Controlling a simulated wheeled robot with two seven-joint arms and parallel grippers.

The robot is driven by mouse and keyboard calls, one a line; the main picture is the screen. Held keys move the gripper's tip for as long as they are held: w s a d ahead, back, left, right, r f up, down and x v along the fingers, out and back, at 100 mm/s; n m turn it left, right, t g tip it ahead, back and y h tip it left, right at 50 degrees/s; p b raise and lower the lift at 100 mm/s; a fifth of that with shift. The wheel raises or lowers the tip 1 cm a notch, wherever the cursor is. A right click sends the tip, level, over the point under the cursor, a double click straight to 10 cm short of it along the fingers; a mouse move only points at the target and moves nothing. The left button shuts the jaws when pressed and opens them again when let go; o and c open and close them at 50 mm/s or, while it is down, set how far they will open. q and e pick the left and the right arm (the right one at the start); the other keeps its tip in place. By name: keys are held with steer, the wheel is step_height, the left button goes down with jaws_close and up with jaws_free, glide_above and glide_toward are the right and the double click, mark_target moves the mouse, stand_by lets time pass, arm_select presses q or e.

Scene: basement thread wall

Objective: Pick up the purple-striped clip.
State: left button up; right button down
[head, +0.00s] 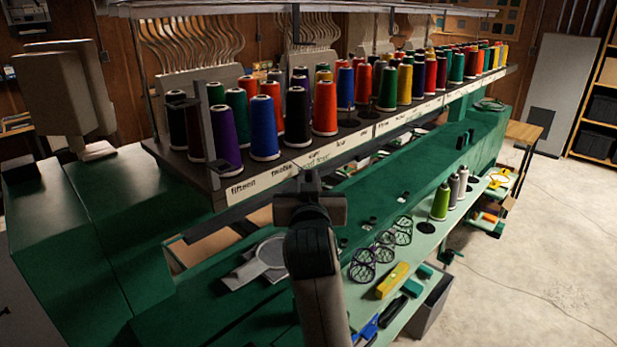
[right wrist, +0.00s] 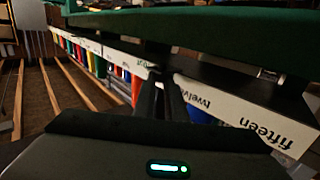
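I cannot pick out a clip with clear purple stripes. Several dark lattice-like pieces stand in a row on the pale green ledge in the head view; the nearest one (head: 362,265) has a purplish tint. My right gripper (head: 310,182) is raised in front of the thread shelf, left of and above these pieces. My left gripper is out of view.
A long shelf (head: 243,190) carries many coloured thread spools close to my right gripper. On the ledge are a yellow block (head: 392,281), a green cone (head: 440,202) and grey cones (head: 462,182). A round hoop (head: 271,251) lies on the green machine. Bare floor is at right.

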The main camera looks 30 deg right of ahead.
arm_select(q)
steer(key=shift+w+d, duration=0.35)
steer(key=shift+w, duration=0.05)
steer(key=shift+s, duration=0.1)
